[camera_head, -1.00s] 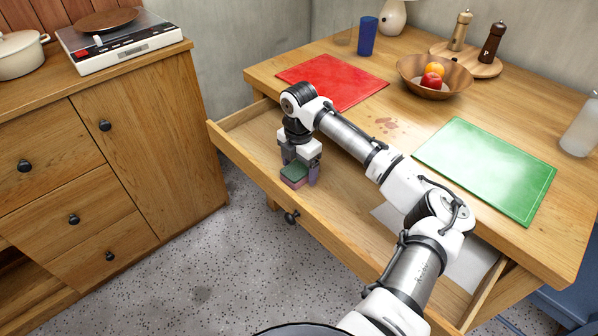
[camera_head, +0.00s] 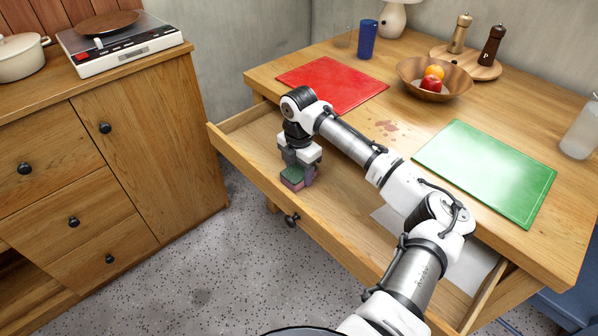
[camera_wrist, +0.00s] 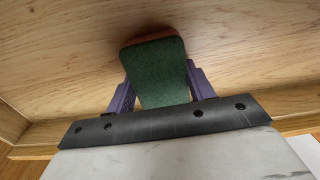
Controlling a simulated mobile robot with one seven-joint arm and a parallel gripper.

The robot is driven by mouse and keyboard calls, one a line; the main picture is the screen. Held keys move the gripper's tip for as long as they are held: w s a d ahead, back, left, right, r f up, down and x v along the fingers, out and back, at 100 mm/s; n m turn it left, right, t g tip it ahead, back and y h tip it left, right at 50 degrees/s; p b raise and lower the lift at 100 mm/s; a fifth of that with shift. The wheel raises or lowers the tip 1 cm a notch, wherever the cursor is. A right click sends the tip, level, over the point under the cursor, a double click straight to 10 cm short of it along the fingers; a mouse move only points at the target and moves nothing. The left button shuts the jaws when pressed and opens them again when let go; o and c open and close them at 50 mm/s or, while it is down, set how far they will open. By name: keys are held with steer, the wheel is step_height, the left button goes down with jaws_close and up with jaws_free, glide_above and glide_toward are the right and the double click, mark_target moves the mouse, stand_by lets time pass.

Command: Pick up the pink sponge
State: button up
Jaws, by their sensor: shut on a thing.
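The pink sponge (camera_head: 291,184) has a dark green top layer and a pink lower part. It is inside the open drawer (camera_head: 345,236), near the drawer's left end. My gripper (camera_head: 297,176) points down over it with its purple fingers shut on its two sides. In the wrist view the sponge's green face (camera_wrist: 160,75) fills the space between the fingers (camera_wrist: 158,90), with a strip of its pinkish edge at the top. I cannot tell whether the sponge touches the drawer floor.
A red board (camera_head: 332,82), a green board (camera_head: 485,170) and a wooden bowl (camera_head: 410,80) with fruit lie on the table above the drawer. White paper (camera_head: 470,262) lies in the drawer's right part. The drawer's front wall (camera_head: 255,170) is close to my gripper.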

mark_target(299, 170)
step_height(299, 170, up, 20)
steer(key=p, duration=0.1)
steer(key=shift+f, duration=0.1)
